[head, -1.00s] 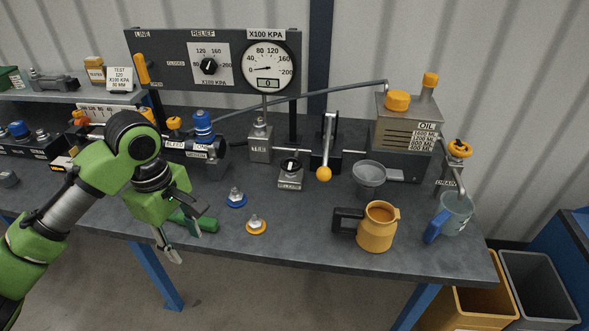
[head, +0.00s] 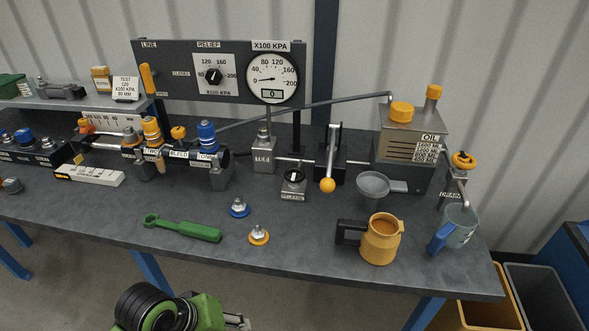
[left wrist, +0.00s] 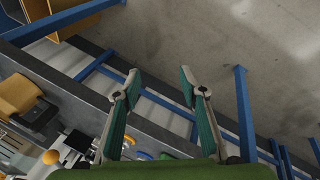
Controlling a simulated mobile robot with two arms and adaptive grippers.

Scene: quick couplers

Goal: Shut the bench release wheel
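A dark knob (left wrist: 78,140), likely the same one, shows at the lower left in the left wrist view. I cannot tell from its look how far it is turned. My left gripper (left wrist: 158,79) is open and empty, its two fingers apart over the floor beyond the bench's front edge. In the head view only part of my left arm shows at the bottom, well away from the wheel. My right gripper is not in view.
A yellow-ball lever (head: 327,185) stands right of the wheel and a funnel (head: 373,186) beyond it. A pressure gauge (head: 271,80) stands behind.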

